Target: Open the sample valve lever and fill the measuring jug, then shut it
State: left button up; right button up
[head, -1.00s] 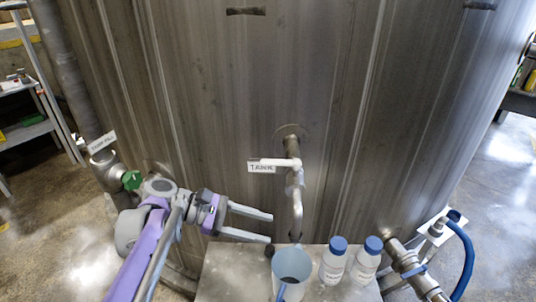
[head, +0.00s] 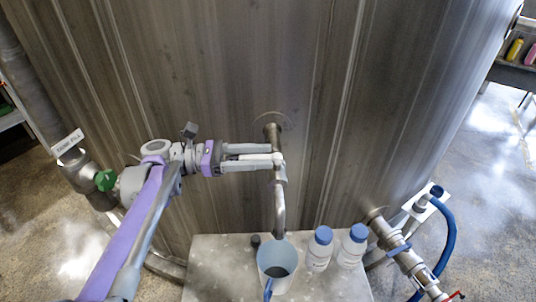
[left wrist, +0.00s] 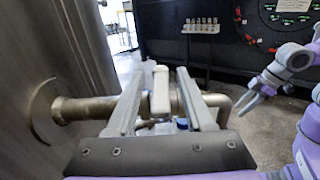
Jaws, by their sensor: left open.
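The white sample valve lever (left wrist: 160,92) is on the metal sample pipe (head: 279,210) that comes out of the tank wall and bends down. My left gripper (head: 270,158) is open, with one finger on each side of the lever; I cannot tell if they touch it. The fingers partly hide the lever in the head view. The blue measuring jug (head: 262,262) stands under the spout, its inside dark at the bottom; I cannot tell whether it holds liquid. My right gripper (left wrist: 252,98) shows in the left wrist view, apart from the valve, its fingers apart and empty.
Two white bottles with blue caps (head: 319,252) stand right of the jug on a metal stand (head: 215,265). A small dark object (head: 255,240) lies beside the jug. A pipe fitting (head: 400,255) and blue hose (head: 447,240) are at right. A green-knobbed valve (head: 105,180) is at left.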

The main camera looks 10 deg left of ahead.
pick_arm(q)
jog(key=shift+x, duration=1.05)
grip_shut()
dwell(0.7)
